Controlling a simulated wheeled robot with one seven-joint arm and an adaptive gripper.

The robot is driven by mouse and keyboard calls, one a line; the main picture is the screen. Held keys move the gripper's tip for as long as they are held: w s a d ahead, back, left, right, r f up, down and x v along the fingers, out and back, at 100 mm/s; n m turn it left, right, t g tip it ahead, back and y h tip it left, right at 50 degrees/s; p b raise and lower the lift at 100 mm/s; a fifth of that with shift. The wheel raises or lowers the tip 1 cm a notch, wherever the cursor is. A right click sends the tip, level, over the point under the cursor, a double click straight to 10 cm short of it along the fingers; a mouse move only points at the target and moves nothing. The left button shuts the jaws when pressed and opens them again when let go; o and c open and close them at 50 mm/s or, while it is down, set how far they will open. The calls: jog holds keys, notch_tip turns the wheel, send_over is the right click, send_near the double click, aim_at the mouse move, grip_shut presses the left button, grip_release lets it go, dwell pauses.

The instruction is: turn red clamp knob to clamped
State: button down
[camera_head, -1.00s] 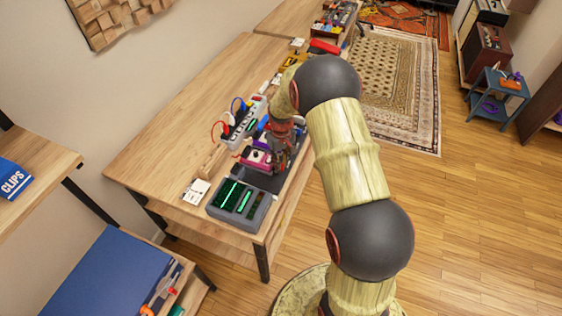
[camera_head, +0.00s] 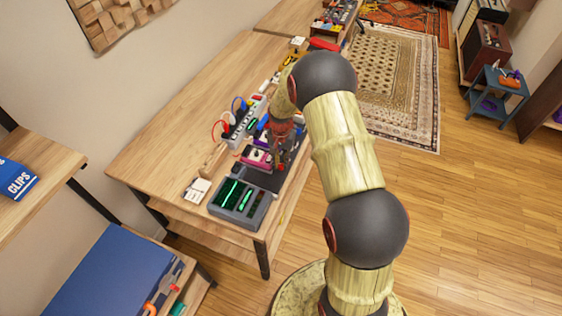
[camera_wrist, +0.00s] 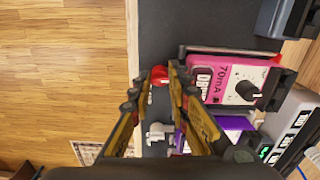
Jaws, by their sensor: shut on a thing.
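The red clamp knob (camera_wrist: 159,75) shows in the wrist view, small and round, between the tips of my gripper (camera_wrist: 159,80). The gripper's yellow and dark fingers are shut on it. The knob sits on a dark board (camera_wrist: 159,30) beside a pink box (camera_wrist: 232,75) marked "70mA" with a black dial. In the head view my gripper (camera_head: 279,150) points down over the right edge of the table, and the knob cannot be made out there. The knob's markings and turn angle cannot be read.
A purple box (camera_wrist: 235,125) and a grey metal fitting (camera_wrist: 158,131) lie close to the fingers. In the head view, a grey display unit (camera_head: 240,202) and a white power strip (camera_head: 245,122) stand nearby. The table's left part (camera_head: 170,150) is clear.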

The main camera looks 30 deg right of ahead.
aim_at(281, 164)
jog(key=shift+m, duration=0.6)
jog(key=c, duration=1.7)
grip_release()
jog(key=shift+o, duration=0.2)
jog(key=shift+r, duration=4)
